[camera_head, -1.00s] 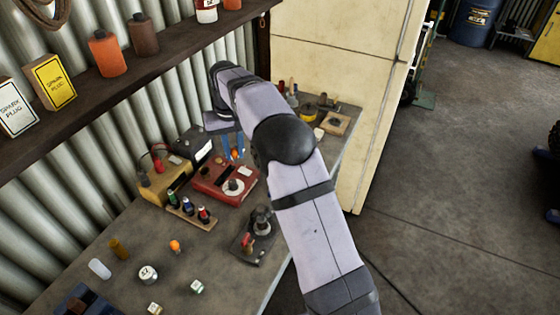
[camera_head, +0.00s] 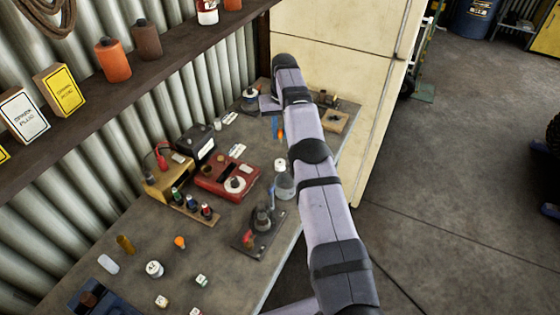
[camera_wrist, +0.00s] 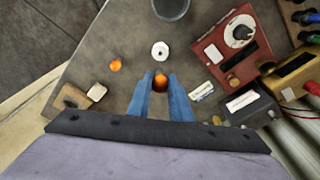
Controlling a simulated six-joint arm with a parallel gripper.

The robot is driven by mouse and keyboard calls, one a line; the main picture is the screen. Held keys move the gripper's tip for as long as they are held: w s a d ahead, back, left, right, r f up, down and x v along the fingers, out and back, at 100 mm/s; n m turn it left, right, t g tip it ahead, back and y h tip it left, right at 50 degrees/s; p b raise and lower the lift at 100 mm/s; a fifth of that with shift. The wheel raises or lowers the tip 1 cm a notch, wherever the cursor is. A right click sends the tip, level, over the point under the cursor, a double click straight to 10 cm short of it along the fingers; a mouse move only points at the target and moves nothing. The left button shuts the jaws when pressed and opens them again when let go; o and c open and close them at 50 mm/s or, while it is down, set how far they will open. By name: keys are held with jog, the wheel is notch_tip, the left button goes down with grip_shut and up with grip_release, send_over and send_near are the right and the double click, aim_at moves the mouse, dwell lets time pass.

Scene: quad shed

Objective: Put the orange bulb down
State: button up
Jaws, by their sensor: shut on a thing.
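The orange bulb (camera_wrist: 160,83) is between the blue fingertips of my gripper (camera_wrist: 160,80) in the wrist view. My gripper is shut on it, over the grey workbench (camera_wrist: 210,30). In the head view my gripper (camera_head: 277,129) is at the far part of the bench, with a bit of orange at its tips. Whether the bulb touches the bench is hard to tell. A second orange piece (camera_wrist: 115,65) lies on the bench to the left in the wrist view. Another small orange bulb (camera_head: 180,242) lies at the near part of the bench.
A red box (camera_head: 225,180), a black box (camera_head: 198,143) and a yellow box (camera_head: 168,178) stand left of my arm. A wooden block (camera_head: 335,122) is near the cream cabinet (camera_head: 330,45).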

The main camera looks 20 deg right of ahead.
aim_at(280, 138)
notch_tip(280, 138, down, 3)
jog(key=b, duration=0.3)
jog(key=shift+f, duration=0.2)
jog(key=shift+f+p, duration=1.15)
jog(key=shift+f, duration=2.15)
jog(key=shift+f, duration=0.15)
jog(key=shift+f+b, duration=0.1)
jog(key=shift+b, duration=0.2)
jog(key=o, duration=0.8)
